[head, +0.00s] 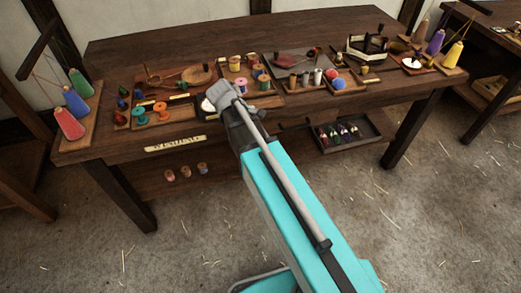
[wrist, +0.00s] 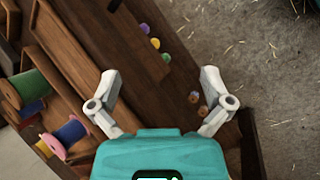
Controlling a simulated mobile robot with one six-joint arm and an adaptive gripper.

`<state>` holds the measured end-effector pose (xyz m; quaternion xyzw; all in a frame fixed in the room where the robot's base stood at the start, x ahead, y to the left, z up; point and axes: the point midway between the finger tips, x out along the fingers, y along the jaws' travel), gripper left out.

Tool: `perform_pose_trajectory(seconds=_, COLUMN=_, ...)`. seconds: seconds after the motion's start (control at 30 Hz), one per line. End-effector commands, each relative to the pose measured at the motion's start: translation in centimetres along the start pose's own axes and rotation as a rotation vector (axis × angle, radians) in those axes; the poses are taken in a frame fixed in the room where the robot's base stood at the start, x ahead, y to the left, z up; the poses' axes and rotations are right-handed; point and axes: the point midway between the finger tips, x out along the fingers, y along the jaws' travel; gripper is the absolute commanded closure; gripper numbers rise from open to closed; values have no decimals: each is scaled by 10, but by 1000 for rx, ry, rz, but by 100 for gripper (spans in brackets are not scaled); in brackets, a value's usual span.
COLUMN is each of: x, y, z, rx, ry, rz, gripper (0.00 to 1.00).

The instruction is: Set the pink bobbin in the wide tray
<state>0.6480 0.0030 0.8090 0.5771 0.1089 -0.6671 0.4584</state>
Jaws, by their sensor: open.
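My gripper (wrist: 159,76) is open, with nothing between its fingers in the wrist view. In the head view my arm reaches over the table's front edge and hides the fingertips. A tray of several spools (head: 252,92) stands mid-table, and another holds a teal spool (head: 138,116) and an orange spool (head: 160,109). I cannot tell which tray is the wide one.
Small bobbins (head: 186,171) sit on the lower shelf. An open dark tray (head: 372,139) with coloured items is below the table's front edge. Thread cones (head: 75,102) stand far left, others (head: 436,42) at right. The table's back left (head: 130,48) is bare.

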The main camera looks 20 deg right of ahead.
Motion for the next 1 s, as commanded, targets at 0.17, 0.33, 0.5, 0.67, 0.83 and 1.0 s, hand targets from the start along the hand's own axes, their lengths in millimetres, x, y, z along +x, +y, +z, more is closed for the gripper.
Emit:
perform_pose_trajectory(seconds=0.17, x=14, y=-39, z=37, rx=332, ry=83, rz=-190, gripper=0)
perform_pose_trajectory(seconds=0.33, x=16, y=-69, z=58, rx=617, ry=122, rz=-368, gripper=0)
perform_pose_trajectory(seconds=0.5, x=14, y=-86, z=67, rx=787, ry=132, rz=-482, gripper=0)
perform_pose_trajectory(seconds=0.67, x=13, y=-89, z=69, rx=838, ry=132, rz=-517, gripper=0)
perform_pose_trajectory(seconds=0.83, x=13, y=-89, z=68, rx=839, ry=132, rz=-518, gripper=0)
perform_pose_trajectory(seconds=1.0, x=13, y=-89, z=68, rx=837, ry=132, rz=-517, gripper=0)
